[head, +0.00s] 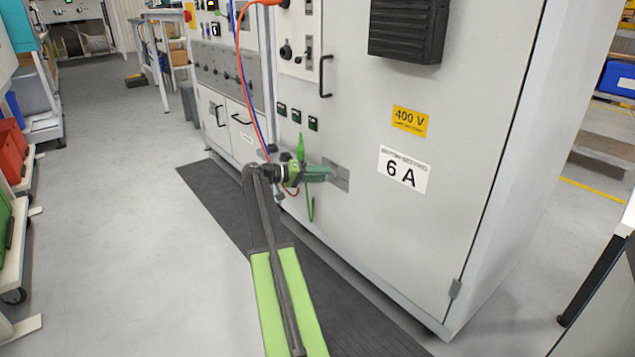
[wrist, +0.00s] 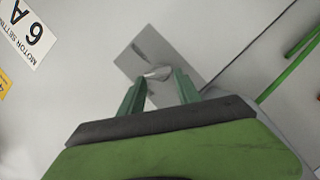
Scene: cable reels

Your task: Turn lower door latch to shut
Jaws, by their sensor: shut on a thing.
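The lower door latch (wrist: 157,72) is a small silver turn-piece on a grey rectangular plate (wrist: 150,45) in the wrist view. In the head view the plate (head: 342,180) is on the light grey cabinet door, left of the "6 A" label. My gripper (head: 328,173) reaches it from the left, its green fingers at the plate. In the wrist view my gripper (wrist: 159,78) has its two fingers on either side of the latch and is shut on it. The fingers hide part of the latch, so its exact turn angle is hard to tell.
The cabinet door (head: 440,120) carries a yellow "400 V" label (head: 409,121), a black handle (head: 325,76) and a black vent (head: 407,30). An orange cable (head: 240,80) hangs near my arm. A dark ribbed mat (head: 215,190) lies along the cabinet. Open floor (head: 120,230) lies left.

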